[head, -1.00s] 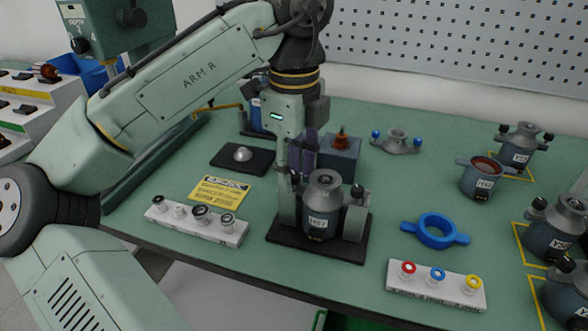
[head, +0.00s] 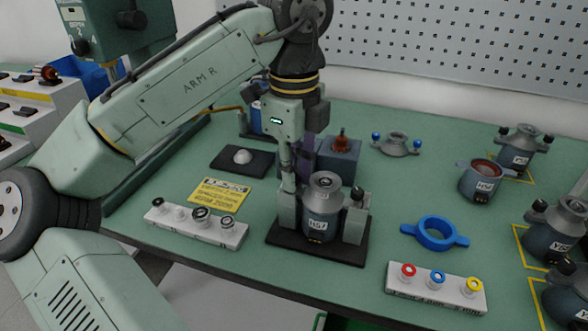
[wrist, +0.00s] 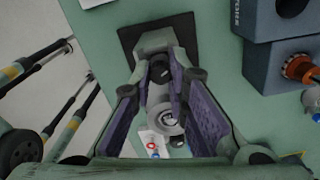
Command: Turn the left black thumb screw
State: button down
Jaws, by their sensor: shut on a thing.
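A grey motor unit (head: 322,214) marked HS7 stands upright in a grey fixture on a black base plate (head: 300,249) in the head view. Its right black thumb screw (head: 357,194) is in plain sight. My gripper (head: 289,181) points down at the left side of the fixture, and its fingers hide most of the left thumb screw there. In the wrist view the left black thumb screw (wrist: 160,70) shows between the purple-padded fingers, which are shut on it. The motor's round top (wrist: 165,118) shows beyond it.
A white block (head: 196,224) with several knobs lies left of the fixture. A blue ring (head: 437,232) and a block with coloured knobs (head: 435,288) lie to the right. A blue-grey box (head: 338,156) stands close behind. More motor units stand at the far right.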

jog(key=shift+r+p, duration=0.1)
jog(key=shift+p, duration=0.25)
jog(key=n+p, duration=0.2)
jog(key=p, duration=0.1)
jog(key=shift+r+n, duration=0.2)
jog(key=shift+n, duration=0.2)
jog(key=n+p, duration=0.3)
jog(key=p, duration=0.1)
jog(key=shift+n, duration=0.3)
jog(key=n+p, duration=0.3)
jog(key=n, duration=0.1)
jog(key=shift+f, duration=0.1)
jog(key=shift+f+n+p, duration=0.15)
jog(key=shift+n+p, duration=0.85)
jog(key=shift+n, duration=0.6)
jog(key=c, duration=1.5)
grip_release()
jog(key=shift+c, duration=0.2)
